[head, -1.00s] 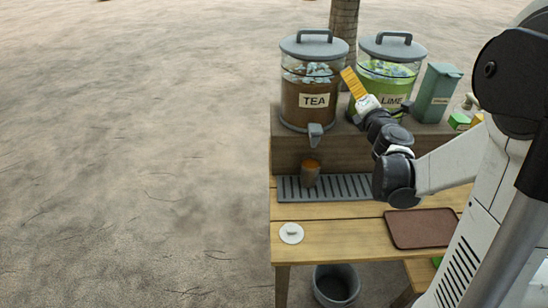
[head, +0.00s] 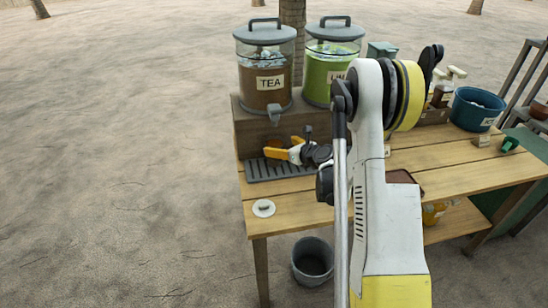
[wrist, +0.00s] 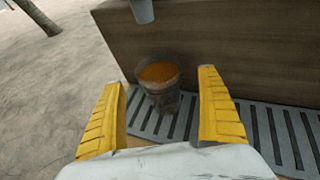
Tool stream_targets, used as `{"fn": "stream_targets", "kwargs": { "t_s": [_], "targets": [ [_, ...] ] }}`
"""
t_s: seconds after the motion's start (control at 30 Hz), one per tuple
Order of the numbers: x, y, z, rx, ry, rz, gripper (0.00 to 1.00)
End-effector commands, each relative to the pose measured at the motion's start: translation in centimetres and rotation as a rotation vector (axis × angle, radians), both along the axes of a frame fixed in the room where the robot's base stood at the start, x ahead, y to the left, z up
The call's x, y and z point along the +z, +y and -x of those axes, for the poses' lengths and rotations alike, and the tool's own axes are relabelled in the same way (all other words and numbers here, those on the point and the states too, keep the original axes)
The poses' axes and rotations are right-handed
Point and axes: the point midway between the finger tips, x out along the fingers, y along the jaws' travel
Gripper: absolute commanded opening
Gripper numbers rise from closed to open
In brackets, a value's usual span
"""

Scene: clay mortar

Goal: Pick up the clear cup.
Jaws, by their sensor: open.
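The clear cup (wrist: 160,92) holds an orange-brown drink and stands upright on the grey slatted drip tray (wrist: 268,130) in the wrist view. My gripper (wrist: 165,105) is open, its yellow fingers at either side of the cup in that view, the cup lying a little beyond them. I see no contact. In the head view, my gripper (head: 284,150) is low over the drip tray (head: 262,172), below the tea dispenser's spout. The cup is mostly hidden behind it there.
The tea dispenser (head: 266,75) and lime dispenser (head: 330,65) stand on a raised wooden block behind the tray. The spout (wrist: 143,10) hangs above the cup. A white lid (head: 264,208) lies at the table's front left. A bucket (head: 312,262) is below.

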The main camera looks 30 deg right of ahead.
Motion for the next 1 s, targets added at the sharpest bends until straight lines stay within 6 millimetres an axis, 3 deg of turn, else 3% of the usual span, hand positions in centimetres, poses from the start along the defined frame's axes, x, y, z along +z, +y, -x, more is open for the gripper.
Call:
{"fn": "stream_targets", "kwargs": {
  "t_s": [0.23,0.53,0.57,0.77,0.8,1.0],
  "targets": [
    [-1.1,0.6,-3.7,0.001,-0.001,0.000,0.87],
    [-1.1,0.6,-4.4,-0.001,-0.001,-0.002,0.87],
    [-1.1,0.6,-4.4,-0.001,-0.001,-0.002,0.85],
    [-1.1,0.6,-4.4,-0.001,-0.001,-0.002,0.23],
    [-1.1,0.6,-4.4,-0.001,-0.001,-0.002,0.19],
    [-1.1,0.6,-4.4,-0.001,-0.001,-0.002,0.19]
  ]
}}
